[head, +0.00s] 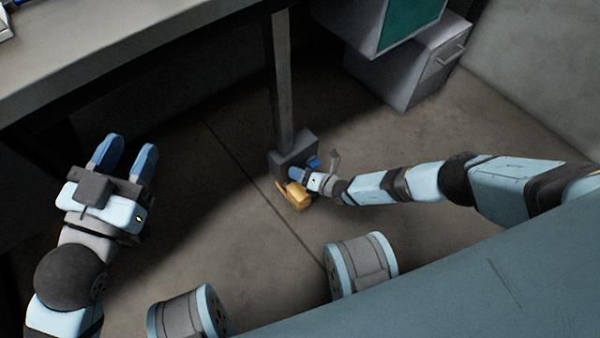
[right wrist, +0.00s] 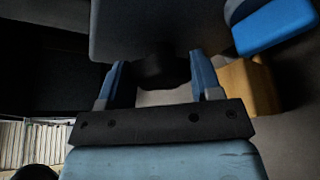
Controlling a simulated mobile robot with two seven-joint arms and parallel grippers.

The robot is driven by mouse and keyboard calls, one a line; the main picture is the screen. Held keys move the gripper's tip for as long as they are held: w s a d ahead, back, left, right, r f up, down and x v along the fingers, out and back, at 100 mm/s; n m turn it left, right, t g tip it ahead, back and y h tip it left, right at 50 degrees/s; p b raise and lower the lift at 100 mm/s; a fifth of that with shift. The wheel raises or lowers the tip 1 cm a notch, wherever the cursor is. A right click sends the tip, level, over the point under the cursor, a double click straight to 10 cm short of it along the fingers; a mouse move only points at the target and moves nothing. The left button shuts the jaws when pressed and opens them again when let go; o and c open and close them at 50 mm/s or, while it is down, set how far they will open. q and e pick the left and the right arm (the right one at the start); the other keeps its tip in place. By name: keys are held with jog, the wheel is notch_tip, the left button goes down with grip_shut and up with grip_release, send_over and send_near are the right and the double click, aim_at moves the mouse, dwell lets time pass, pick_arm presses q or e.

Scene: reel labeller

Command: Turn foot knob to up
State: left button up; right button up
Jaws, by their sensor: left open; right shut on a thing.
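The foot knob (right wrist: 160,70) is a dark round knob under a grey block in the right wrist view. My right gripper (right wrist: 157,64) has its two blue fingers on either side of the knob and is shut on it. In the head view the grey block (head: 291,151) sits at the bottom of a grey post, and my right gripper (head: 304,168) is at its front side. The knob itself is hidden there, and its setting cannot be read. My left gripper (head: 129,150) is open and empty, with its fingers apart above the floor at the left.
An orange-yellow block (head: 294,196) lies close beside my right gripper, and it also shows in the right wrist view (right wrist: 248,86). A grey drawer cabinet (head: 408,72) stands at the back right. A desk top (head: 130,40) spans the upper left. The middle floor is clear.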

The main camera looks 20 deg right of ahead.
pick_arm(q)
jog(key=shift+d+r, duration=0.1)
jog(key=shift+r, duration=0.05)
pick_arm(e)
jog(key=shift+m+y, duration=0.4)
jog(key=shift+m, duration=0.2)
jog(key=o, duration=0.9)
pick_arm(q)
jog(key=s+n+p, duration=0.1)
jog(key=p, duration=0.1)
jog(key=s+d+f+n+g+p, duration=0.1)
jog(key=n+p, duration=0.1)
jog(key=shift+y, duration=0.4)
pick_arm(e)
jog(key=v, duration=1.3)
jog(key=shift+s+d, duration=0.25)
jog(key=shift+s, duration=0.1)
